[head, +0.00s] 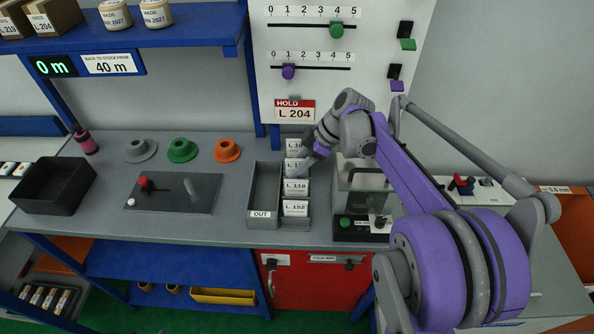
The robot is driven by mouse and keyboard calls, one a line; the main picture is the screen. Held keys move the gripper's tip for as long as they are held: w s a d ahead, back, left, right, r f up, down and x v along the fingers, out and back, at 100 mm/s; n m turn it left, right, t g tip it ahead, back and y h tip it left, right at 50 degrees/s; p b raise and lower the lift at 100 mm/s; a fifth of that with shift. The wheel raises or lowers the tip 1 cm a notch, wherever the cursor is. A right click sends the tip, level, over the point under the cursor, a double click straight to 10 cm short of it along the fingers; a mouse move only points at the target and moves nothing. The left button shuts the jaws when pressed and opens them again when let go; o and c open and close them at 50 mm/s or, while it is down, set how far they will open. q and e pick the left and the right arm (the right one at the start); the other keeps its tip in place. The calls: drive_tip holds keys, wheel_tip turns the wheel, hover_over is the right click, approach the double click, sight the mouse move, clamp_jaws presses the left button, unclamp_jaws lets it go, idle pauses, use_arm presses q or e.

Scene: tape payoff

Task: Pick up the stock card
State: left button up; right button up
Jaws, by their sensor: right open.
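White cards stand in a row in the right-hand compartment of a grey two-part tray (264,178) on the bench. The nearest card reads L 152 (295,208), and the one behind it seems to read L 116 (296,187). Two more cards stand farther back; their labels are partly covered or cut short. My right gripper (303,164) is open, at the second card from the back, and overlaps its right part in the picture. I cannot tell whether it touches a card. The left compartment, marked OUT, looks empty. My left gripper is not in view.
A machine (364,196) with green and black knobs stands close right of the tray. A HOLD sign reading L 204 (294,112) hangs on the white panel behind. A lever plate (174,192), coloured flanged reels and a black bin (53,186) lie left.

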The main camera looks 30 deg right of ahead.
clamp_jaws()
idle(0.5)
wheel_tip(320, 180, up, 10)
drive_tip(key=shift+p, duration=0.35)
